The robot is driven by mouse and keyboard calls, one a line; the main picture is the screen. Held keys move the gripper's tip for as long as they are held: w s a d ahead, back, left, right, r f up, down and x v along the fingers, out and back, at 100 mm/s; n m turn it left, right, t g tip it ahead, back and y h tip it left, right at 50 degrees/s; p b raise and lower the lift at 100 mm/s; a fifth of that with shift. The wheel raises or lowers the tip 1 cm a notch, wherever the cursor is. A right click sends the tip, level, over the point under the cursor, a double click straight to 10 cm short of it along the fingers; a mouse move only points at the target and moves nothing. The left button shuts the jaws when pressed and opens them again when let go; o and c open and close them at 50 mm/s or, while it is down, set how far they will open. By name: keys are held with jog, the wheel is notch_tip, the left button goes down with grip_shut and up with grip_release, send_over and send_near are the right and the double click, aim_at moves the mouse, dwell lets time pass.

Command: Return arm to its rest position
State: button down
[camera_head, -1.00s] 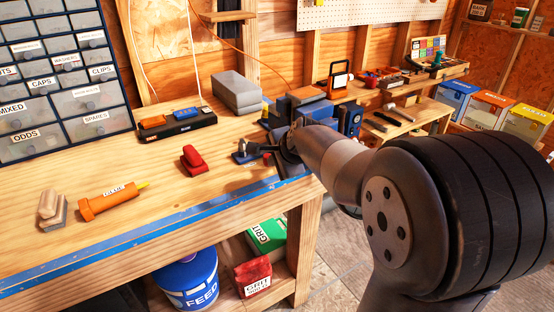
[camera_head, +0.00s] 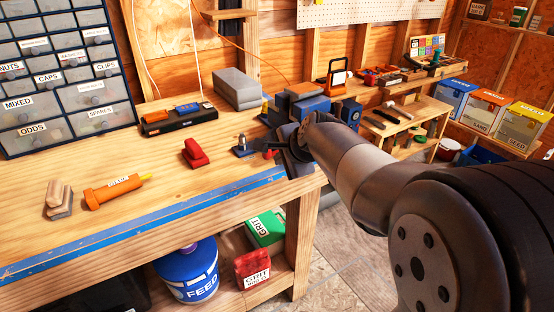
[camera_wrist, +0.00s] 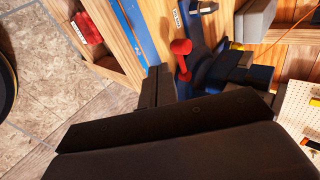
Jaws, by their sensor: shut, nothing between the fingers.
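My gripper (camera_head: 293,160) is at the front right corner of the workbench (camera_head: 150,215), at the end of my dark and grey arm. In the wrist view its dark fingers (camera_wrist: 160,84) lie together with nothing between them. They appear close to a red-ended handle (camera_wrist: 181,47) beside blue and dark parts on the bench. I cannot tell whether they touch anything. In the head view, my wrist hides part of the blue vise-like tool (camera_head: 315,106) behind it.
On the bench are a red block (camera_head: 195,153), an orange tube (camera_head: 113,190), a black tray (camera_head: 180,122) and grey boxes (camera_head: 237,90). A drawer cabinet (camera_head: 65,80) stands at left. A blue feed bucket (camera_head: 187,272) sits below. The floor (camera_head: 345,250) right of the bench is open.

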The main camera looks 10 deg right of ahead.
jog(key=a+v, duration=0.1)
jog(key=v, duration=0.5)
jog(key=shift+s+d+r, duration=0.3)
jog(key=shift+s+d, duration=0.1)
